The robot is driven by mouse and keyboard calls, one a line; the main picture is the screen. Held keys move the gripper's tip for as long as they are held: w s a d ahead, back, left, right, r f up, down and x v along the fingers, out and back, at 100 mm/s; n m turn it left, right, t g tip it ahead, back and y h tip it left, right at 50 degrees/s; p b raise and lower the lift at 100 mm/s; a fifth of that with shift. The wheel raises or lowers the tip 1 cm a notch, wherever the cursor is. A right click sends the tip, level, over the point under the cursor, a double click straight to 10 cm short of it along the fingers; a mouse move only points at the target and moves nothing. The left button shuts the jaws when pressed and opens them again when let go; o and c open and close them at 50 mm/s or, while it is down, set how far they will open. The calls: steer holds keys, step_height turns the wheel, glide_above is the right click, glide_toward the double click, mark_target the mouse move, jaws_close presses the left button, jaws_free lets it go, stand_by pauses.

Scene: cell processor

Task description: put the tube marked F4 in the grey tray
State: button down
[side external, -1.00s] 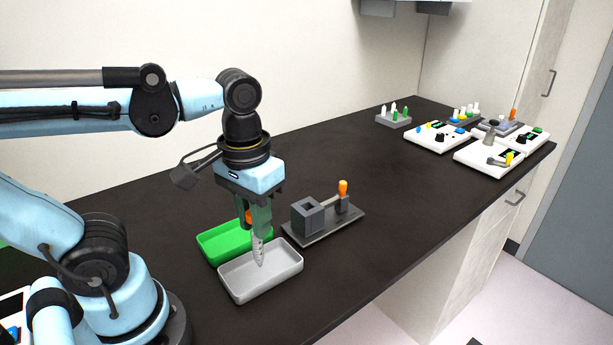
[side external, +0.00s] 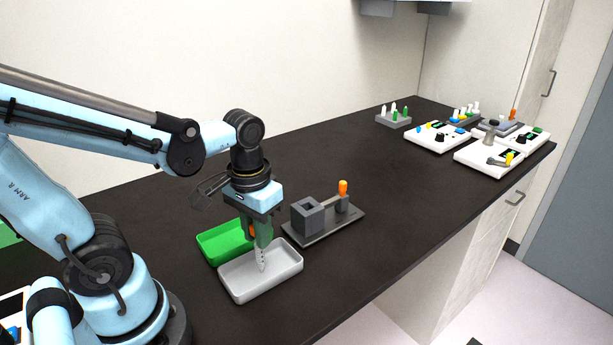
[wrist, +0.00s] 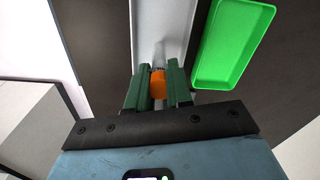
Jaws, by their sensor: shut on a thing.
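My gripper (side external: 259,236) points down over the grey tray (side external: 284,284) and is shut on a tube (side external: 262,260) with an orange cap. The tube hangs roughly upright, its tip low inside the tray outline; I cannot tell whether it touches the tray floor. Its marking is too small to read. In the wrist view the orange cap (wrist: 157,84) sits between the green fingers (wrist: 158,88), with the grey tray (wrist: 176,22) beyond it.
A green tray (side external: 208,243) adjoins the grey tray. A dark fixture (side external: 311,215) with an orange-topped lever stands to the right. Racks of tubes (side external: 393,121) and white devices (side external: 437,138) are far off. The bench between is clear.

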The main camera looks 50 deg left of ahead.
steer(key=shift+f, duration=0.1)
steer(key=c, duration=1)
jaws_free()
step_height(320, 180, up, 12)
steer(key=shift+w+d+f+m+t, duration=0.25)
steer(key=shift+w+f+m+t, duration=0.3)
steer(key=shift+w+f+t, duration=0.45)
steer(key=shift+w+d+f+m+t, duration=0.25)
steer(key=shift+w+f+m+t, duration=0.25)
steer(key=shift+w+f+t, duration=0.55)
steer(key=shift+w+d+f+m+t, duration=0.25)
steer(key=shift+w+f+m+t, duration=0.35)
steer(key=shift+f+t, duration=0.7)
steer(key=shift+r, duration=0.2)
